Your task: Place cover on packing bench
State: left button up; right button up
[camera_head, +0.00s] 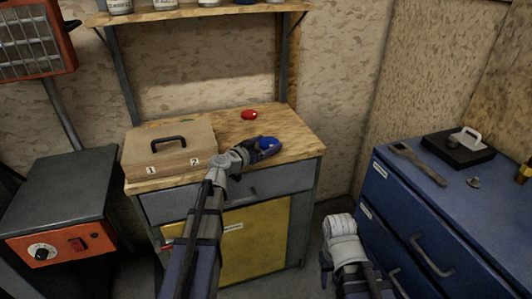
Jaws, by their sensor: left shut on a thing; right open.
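The packing bench (295,137) has a wooden top, a grey drawer and a yellow door. A wooden box-like piece (198,134) with a dark handle and labels 1 and 2 sits on its left side; I cannot tell if its top is the cover. My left gripper (264,147) is over the bench's right half, shut on a small blue round thing (268,143). Its fingers partly hide that thing, and I cannot tell whether it touches the bench top. My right gripper (340,226) is open and empty, low in front of the blue cabinet; its fingertips are hard to make out.
A red round object (249,115) lies at the bench's back. The blue drawer cabinet (440,208) at right bears a wrench (417,163) and a black block with a white handle (462,147). A dark machine (58,197) stands left. The bench's right front corner is clear.

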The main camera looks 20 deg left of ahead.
pick_arm(q)
jog(key=shift+f+b, duration=0.35)
jog(key=shift+f, duration=0.45)
pick_arm(e)
jog(key=shift+f, duration=0.85)
pick_arm(q)
jog(key=shift+f, duration=0.2)
jog(key=o, duration=1.3)
jog(key=shift+o, duration=0.2)
pick_arm(e)
jog(key=shift+f, duration=0.1)
pick_arm(q)
jog(key=shift+r, duration=0.2)
jog(key=shift+s+r, duration=0.1)
jog(key=shift+s, duration=0.15)
jog(key=p+v, duration=0.1)
jog(key=v, duration=1)
jog(key=shift+s+a+p, duration=0.2)
jog(key=shift+p, duration=0.2)
pick_arm(e)
notch_tip(320, 180, up, 2)
jog(key=shift+r, duration=0.1)
